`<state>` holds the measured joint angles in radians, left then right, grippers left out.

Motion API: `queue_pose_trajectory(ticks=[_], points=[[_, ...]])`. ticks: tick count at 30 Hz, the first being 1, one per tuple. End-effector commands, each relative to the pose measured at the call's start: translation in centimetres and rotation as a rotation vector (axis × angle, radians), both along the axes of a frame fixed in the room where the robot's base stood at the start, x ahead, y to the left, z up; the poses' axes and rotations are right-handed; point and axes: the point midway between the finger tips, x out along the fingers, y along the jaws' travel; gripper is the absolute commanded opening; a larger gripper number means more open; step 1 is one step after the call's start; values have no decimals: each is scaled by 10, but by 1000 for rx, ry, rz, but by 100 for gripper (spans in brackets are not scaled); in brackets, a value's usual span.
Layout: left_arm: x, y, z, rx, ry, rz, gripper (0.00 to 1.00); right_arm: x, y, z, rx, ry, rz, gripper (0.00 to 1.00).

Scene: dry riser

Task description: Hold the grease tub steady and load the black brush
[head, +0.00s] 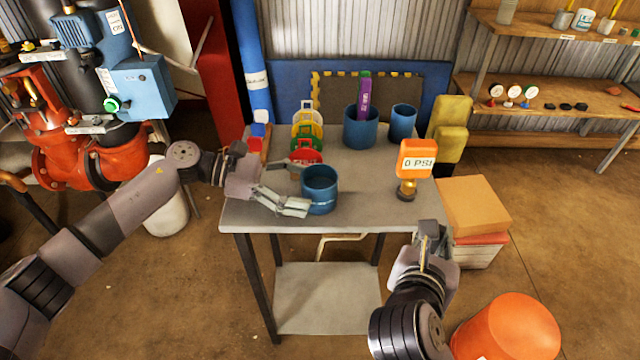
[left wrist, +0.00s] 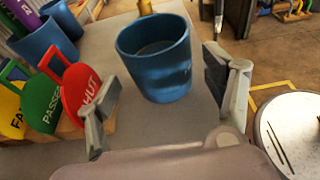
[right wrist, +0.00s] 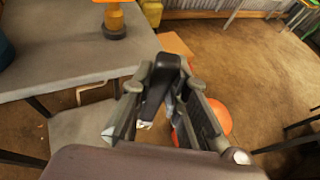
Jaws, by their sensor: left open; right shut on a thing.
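A blue tub (head: 320,190), the likely grease tub, stands upright near the front edge of the grey table. My left gripper (head: 288,188) is open beside it. In the left wrist view the tub (left wrist: 157,65) sits ahead of and between the spread fingers, with a gap at each side. Its contents are not clear. My right gripper (head: 430,238) is in front of the table's right front corner, shut on a black thing (right wrist: 157,88), apparently the black brush. Its bristles cannot be made out.
The grey table (head: 260,212) also bears a blue tub (head: 360,130) with a purple item, another blue tub (head: 402,123), a rack of coloured tags (head: 307,140) and an orange gauge reading 0 PSI (head: 416,160). Boxes (head: 475,205) and an orange bucket (head: 510,325) stand right.

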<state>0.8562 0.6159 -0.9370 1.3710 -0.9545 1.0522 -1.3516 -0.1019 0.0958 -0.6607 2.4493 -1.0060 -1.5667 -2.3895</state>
Motion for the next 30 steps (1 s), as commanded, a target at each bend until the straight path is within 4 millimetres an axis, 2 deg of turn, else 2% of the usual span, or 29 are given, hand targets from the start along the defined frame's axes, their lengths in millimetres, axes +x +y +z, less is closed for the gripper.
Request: queue_pose_trajectory(ticks=[1, 7, 20, 30], points=[[0, -7, -6, -2, -1, -3, 75, 0, 0, -9, 0, 1, 0, 0], [0, -25, -10, -1, 0, -1, 75, 0, 0, -16, 0, 1, 0, 0], [0, -30, -11, -1, 0, 1, 75, 0, 0, -17, -1, 0, 0, 0], [0, -30, -11, -1, 0, 1, 52, 0, 0, -17, 0, 1, 0, 0]])
